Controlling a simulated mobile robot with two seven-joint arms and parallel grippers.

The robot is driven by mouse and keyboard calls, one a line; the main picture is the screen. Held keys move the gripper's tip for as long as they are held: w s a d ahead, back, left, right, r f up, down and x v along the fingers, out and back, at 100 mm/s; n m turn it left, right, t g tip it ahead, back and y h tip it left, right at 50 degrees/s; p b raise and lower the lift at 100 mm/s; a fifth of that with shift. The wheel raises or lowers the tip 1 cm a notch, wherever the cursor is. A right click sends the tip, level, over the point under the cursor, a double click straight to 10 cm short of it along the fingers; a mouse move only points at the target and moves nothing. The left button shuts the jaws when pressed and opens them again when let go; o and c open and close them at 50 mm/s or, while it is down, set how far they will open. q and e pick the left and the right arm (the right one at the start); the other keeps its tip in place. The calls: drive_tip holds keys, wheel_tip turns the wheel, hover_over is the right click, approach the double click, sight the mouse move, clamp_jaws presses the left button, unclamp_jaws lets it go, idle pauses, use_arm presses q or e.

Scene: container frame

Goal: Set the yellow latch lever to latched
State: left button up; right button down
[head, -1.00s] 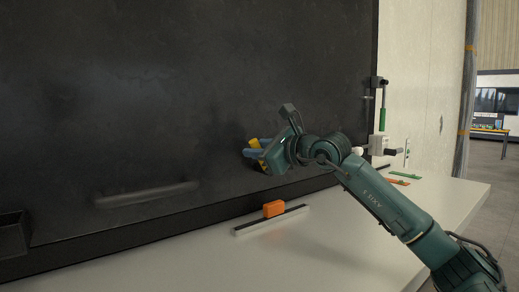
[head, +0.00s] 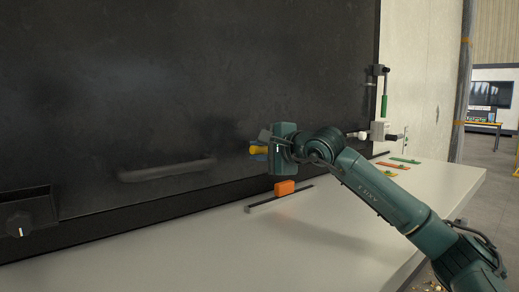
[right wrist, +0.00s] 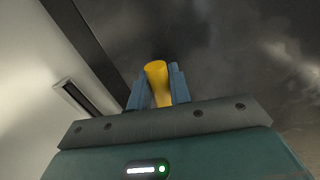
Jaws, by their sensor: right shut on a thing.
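The yellow latch lever (head: 257,150) shows at the lower part of the dark panel in the head view, pointing roughly sideways. My right gripper (head: 266,149) is at the lever and shut on it. In the right wrist view the yellow lever (right wrist: 156,80) stands between the two blue-grey fingers of my right gripper (right wrist: 159,88). The lever's pivot and its base are hidden by my gripper. My left gripper is not in view.
A green-handled lever (head: 384,103) stands at the panel's right edge.

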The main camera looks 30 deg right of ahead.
drive_tip(key=shift+a+f+n, duration=0.1)
drive_tip(key=shift+f+n, duration=0.35)
drive_tip(key=shift+n, duration=0.05)
use_arm(q)
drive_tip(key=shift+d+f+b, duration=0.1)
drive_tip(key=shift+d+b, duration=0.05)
drive_tip(key=shift+b, duration=0.15)
use_arm(e)
drive_tip(key=shift+f, duration=0.1)
drive_tip(key=shift+f+n, duration=0.1)
drive_tip(key=shift+n, duration=0.2)
drive_tip(key=c, duration=1.3)
unclamp_jaws()
drive_tip(key=shift+c, duration=0.2)
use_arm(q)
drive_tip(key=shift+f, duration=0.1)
use_arm(e)
drive_tip(key=shift+s, duration=0.15)
